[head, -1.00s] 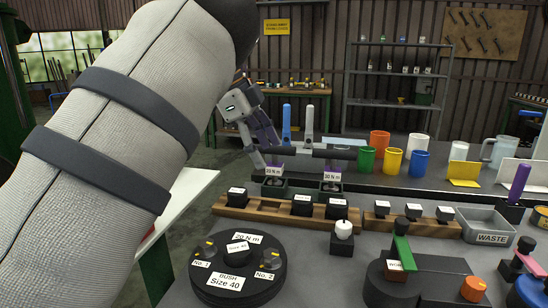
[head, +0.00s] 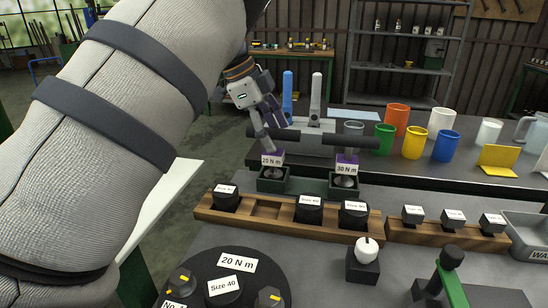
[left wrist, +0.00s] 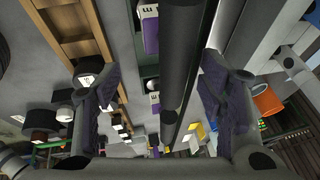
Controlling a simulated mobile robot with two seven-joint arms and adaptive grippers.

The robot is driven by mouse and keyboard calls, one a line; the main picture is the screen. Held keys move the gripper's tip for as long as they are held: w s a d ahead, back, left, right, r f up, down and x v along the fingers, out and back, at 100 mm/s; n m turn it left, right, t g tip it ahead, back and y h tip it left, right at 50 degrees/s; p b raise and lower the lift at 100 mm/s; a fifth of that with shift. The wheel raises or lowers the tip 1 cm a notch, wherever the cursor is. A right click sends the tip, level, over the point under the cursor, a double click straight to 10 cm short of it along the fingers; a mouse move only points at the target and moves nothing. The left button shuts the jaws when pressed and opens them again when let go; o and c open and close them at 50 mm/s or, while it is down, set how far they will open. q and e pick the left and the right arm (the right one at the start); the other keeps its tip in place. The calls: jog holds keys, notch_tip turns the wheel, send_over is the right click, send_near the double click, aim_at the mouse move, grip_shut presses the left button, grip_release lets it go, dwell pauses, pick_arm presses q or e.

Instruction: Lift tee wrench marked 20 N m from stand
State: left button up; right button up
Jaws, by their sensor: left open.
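The tee wrench marked 20 N m (head: 271,160) stands upright in the left socket of a dark stand (head: 302,187), its dark crossbar near the top. A second tee wrench marked 30 N m (head: 347,168) stands in the right socket. My left gripper (head: 268,132) is open at the crossbar of the 20 N m wrench and hides part of it. In the left wrist view a dark bar (left wrist: 178,75) runs between the spread fingers of my left gripper (left wrist: 163,100), with gaps on both sides. My right gripper is not in view.
A wooden rack (head: 270,208) with black labelled blocks lies in front of the stand. Coloured cups (head: 412,143) stand to the right. A round black fixture (head: 235,265) is at the front. Blue and grey upright handles (head: 316,95) stand behind the crossbars.

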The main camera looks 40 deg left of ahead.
aim_at(275, 140)
pick_arm(q)
jog(key=x, duration=0.5)
jog(key=shift+s+a+f, duration=0.1)
jog(key=shift+a+f, duration=0.05)
jog(key=shift+a, duration=0.2)
grip_shut()
jog(key=shift+r, duration=0.2)
